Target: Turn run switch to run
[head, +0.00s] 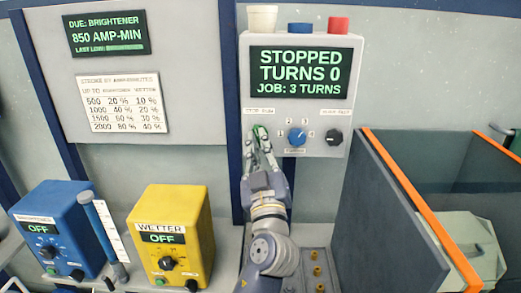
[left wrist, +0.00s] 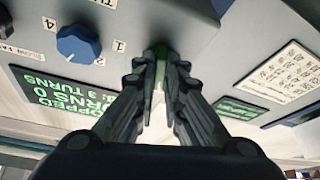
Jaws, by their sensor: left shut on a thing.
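The run switch (head: 258,132) is a small green knob under a stop/run label on the grey control box (head: 338,90). My left gripper (head: 262,146) reaches up to it from below and is shut on it. The fingers hide most of the knob, so its exact angle cannot be told. In the left wrist view the switch (left wrist: 160,50) shows as a sliver between the fingertips of my left gripper (left wrist: 158,66). The box's display (head: 301,73) reads STOPPED, TURNS 0, JOB: 3 TURNS. My right gripper is not in view.
A blue numbered dial (head: 297,137) and a black knob (head: 333,137) sit right of the switch. A blue box (head: 55,225) and a yellow WETTER box (head: 176,230), both reading OFF, stand at left. An orange-edged tank (head: 395,215) stands at right.

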